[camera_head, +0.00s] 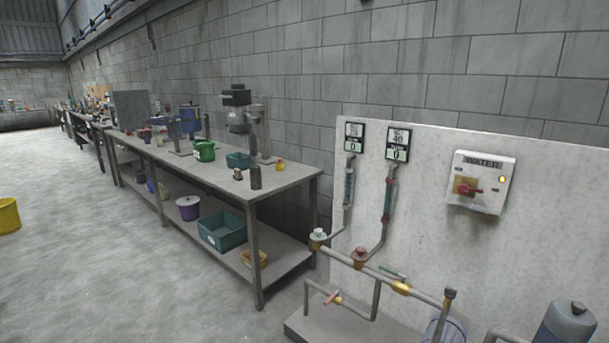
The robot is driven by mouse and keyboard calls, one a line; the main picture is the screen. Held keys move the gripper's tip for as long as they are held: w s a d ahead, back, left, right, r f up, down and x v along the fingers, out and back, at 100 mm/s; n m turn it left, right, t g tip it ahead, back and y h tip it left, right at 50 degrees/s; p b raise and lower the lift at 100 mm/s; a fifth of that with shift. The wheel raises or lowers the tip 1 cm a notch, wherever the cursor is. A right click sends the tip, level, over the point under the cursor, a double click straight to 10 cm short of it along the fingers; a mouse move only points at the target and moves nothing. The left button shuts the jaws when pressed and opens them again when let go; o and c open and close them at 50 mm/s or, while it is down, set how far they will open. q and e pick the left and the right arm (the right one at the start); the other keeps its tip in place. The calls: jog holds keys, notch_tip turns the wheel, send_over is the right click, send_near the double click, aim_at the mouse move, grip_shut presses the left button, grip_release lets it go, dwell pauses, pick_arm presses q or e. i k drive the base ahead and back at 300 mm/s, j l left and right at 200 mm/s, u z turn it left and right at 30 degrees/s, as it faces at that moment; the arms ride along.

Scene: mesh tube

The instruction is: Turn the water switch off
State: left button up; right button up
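The water switch (482,182) is a white box labelled WATER, mounted at the right on a pale upright panel (440,240). Its red rotary handle (468,189) sits on a yellow plate and lies roughly crosswise, slightly tilted. A small yellow light (502,179) shows on the right of the box. Neither of my grippers is in view, and nothing touches the switch.
Two small displays (354,137) (398,144) and two vertical tubes are left of the switch. Pipes with valves (401,287) and a grey-blue cylinder (565,324) stand below. A long workbench (280,180) runs along the wall; the floor (110,260) at left is mostly clear.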

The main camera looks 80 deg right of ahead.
aim_at(463, 188)
jog(key=z, duration=3.85)
